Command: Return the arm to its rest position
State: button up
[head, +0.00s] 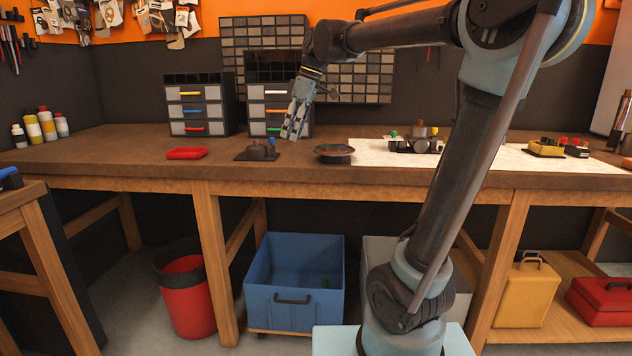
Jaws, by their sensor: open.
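My gripper (294,132) hangs above the wooden workbench (240,178), its fingers pointing down, in front of the right small drawer cabinet. It is open, and I see nothing between its fingers. My arm reaches up from my base at the lower right and across to the left, bent over the bench. A dark round dish (334,154) with small coloured bits sits just right of and below the fingers. A dark part on a flat plate (258,150) sits to their left.
A white sheet (385,156) with parts lies at right. Below are a blue bin (295,305), a red bucket (187,300) and a yellow case (527,292). The bench's front left is clear.

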jog(key=s+d+f+m+t+h, duration=0.1)
jog(key=s+d+f+m+h, duration=0.1)
jog(key=s+d+f+m, duration=0.6)
jog(key=s+d+f+m+t+h, duration=0.1)
jog(key=s+d+f+m, duration=0.6)
jog(key=s+d+f, duration=0.6)
jog(key=d+f, duration=0.5)
jog(key=f, duration=0.4)
jog(key=shift+s+f+m+h, duration=0.3)
jog(key=shift+m+h, duration=0.1)
jog(key=shift+w+f, duration=0.2)
jog(key=shift+w, duration=0.25)
jog(key=shift+c, duration=0.8)
jog(key=shift+d, duration=0.1)
